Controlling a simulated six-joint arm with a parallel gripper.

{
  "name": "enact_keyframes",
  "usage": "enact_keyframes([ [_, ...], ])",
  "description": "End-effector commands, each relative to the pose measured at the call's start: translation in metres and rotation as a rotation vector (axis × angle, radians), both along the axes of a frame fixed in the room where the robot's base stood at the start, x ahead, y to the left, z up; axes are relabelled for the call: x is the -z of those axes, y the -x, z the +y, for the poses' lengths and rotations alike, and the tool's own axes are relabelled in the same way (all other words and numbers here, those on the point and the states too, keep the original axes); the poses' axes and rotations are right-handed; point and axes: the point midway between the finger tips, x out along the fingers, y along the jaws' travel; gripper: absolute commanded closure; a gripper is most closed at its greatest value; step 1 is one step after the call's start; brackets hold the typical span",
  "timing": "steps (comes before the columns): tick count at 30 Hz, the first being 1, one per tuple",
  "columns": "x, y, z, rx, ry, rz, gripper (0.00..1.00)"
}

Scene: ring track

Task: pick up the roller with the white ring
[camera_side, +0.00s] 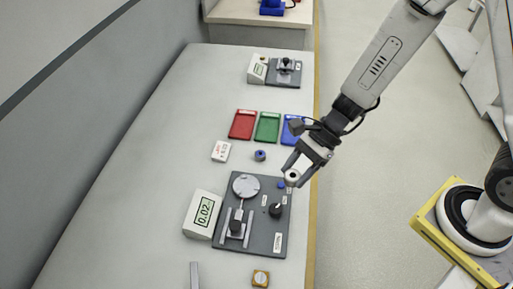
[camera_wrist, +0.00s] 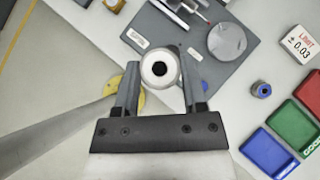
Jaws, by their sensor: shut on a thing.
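The roller with the white ring (camera_wrist: 160,68) is between the two fingers of my gripper (camera_side: 297,168). In the wrist view its white face with a dark centre hole faces the camera, and a finger presses on each side. It also shows in the side view (camera_side: 291,178) at the fingertips, near the right edge of the bench and the grey gauge plate (camera_side: 226,247). My gripper is shut on it. I cannot tell for certain how high above the surface it is.
A blue-ringed roller (camera_side: 260,155) stands on the bench near a limit card (camera_side: 220,151). Red (camera_side: 242,125), green (camera_side: 267,127) and blue (camera_side: 291,130) trays lie behind. A display (camera_side: 203,214) reads 0.02 beside the plate. The bench's left side is clear.

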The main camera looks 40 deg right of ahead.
Motion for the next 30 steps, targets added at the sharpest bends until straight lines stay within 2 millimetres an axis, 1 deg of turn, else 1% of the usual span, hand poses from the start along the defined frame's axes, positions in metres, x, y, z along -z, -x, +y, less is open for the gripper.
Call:
enact_keyframes([
  [4, -0.0043, 0.008, -0.0032, 0.0, -0.001, -0.001, 1.0],
  [11, -0.0058, 0.012, -0.0045, 0.0, -0.001, 0.0, 1.0],
  [26, -0.0055, 0.011, -0.0048, 0.001, 0.0, 0.0, 1.0],
  [30, -0.0045, 0.0039, -0.009, 0.025, 0.001, -0.001, 1.0],
])
